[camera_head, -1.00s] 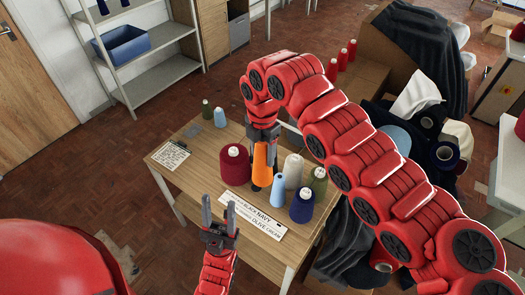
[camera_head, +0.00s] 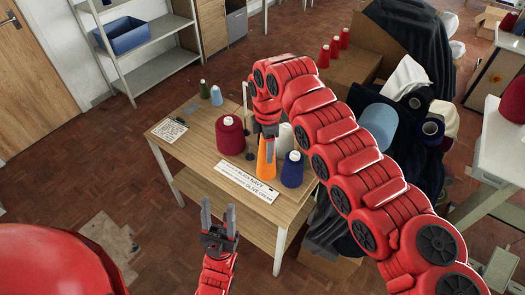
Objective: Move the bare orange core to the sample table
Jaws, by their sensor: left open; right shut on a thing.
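The orange core (camera_head: 266,160) is a cone at the wooden table (camera_head: 205,158), between a dark red cone (camera_head: 229,137) and a navy cone (camera_head: 292,169). My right gripper (camera_head: 267,136) reaches down from above and is shut on the orange core's upper part. I cannot tell whether the core's base touches the table top. My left gripper (camera_head: 218,219) is open and empty, in front of the table's near edge. Which table is the sample table does not show.
A cream cone (camera_head: 285,141) stands behind the orange core. A printed strip (camera_head: 246,182) lies along the table's front, a clipboard (camera_head: 170,130) at its left. Fabric rolls (camera_head: 378,125) crowd the right.

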